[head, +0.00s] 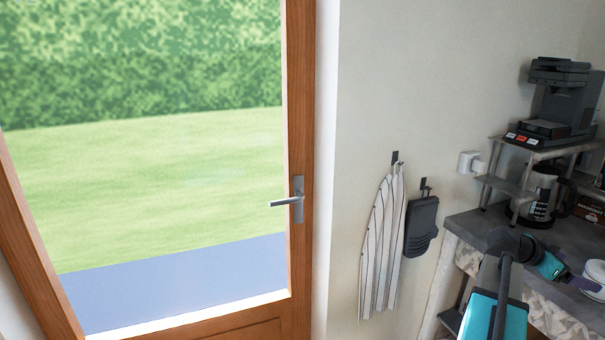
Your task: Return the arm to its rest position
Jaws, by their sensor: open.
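My arm shows at the lower right of the head view, with teal and dark grey links. It rises from the bottom edge, bends at a dark elbow, and reaches right, over the front of the masonry counter (482,226).
A metal shelf (511,186) on the counter bears a dark coffee machine (562,95), with a glass-and-steel coffee pot (538,192) below. A striped cloth (383,245) and dark oven mitt (421,226) hang on the wall. A glazed wooden door (299,120) stands left.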

